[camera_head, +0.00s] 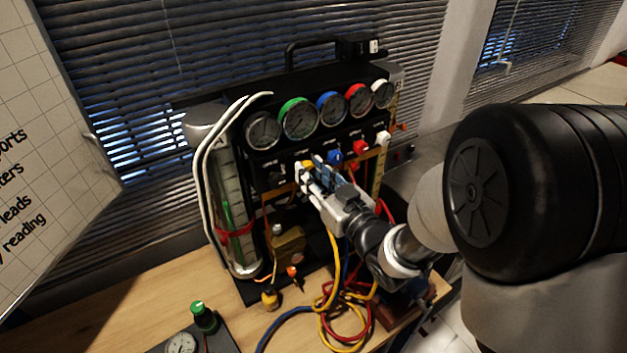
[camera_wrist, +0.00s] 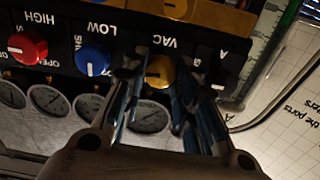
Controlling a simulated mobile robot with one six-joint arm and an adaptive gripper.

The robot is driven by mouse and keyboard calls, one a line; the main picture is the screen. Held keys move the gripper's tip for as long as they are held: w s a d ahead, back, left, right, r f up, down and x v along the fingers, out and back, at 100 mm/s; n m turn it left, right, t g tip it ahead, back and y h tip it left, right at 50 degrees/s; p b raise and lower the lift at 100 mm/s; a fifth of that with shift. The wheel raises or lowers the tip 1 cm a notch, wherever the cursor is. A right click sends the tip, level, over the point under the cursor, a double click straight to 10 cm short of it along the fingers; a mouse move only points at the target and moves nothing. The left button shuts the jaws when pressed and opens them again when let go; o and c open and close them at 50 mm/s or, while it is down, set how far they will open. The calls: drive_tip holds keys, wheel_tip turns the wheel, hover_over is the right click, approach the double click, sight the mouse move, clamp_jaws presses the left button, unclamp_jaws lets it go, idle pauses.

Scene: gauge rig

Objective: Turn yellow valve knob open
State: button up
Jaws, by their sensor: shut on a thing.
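The yellow valve knob (camera_wrist: 160,71) sits on the black panel under the label VAC. In the wrist view it lies between the two fingers of my gripper (camera_wrist: 158,82), which is shut on it. A pale mark shows on the knob's face. In the head view my gripper (camera_head: 312,168) reaches the panel from the right, and a little of the yellow knob (camera_head: 308,164) shows by the fingertips. The fingers hide much of the knob there.
A blue knob (camera_wrist: 92,60) and a red knob (camera_wrist: 28,46) sit beside the yellow one, and a black knob (camera_wrist: 217,76) on its other side. Gauges (camera_head: 298,118) line the rig above. Yellow, red and blue hoses (camera_head: 340,300) lie tangled on the wooden bench (camera_head: 110,320).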

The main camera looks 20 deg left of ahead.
drive_tip(key=n+b, duration=1.3)
drive_tip(key=b, duration=0.3)
drive_tip(key=shift+r+n, duration=0.1)
drive_tip(key=shift+n, duration=1.6)
drive_tip(key=o, duration=0.8)
drive_tip(key=shift+a, duration=0.15)
drive_tip(key=shift+o, duration=1.4)
drive_tip(key=shift+s, duration=0.1)
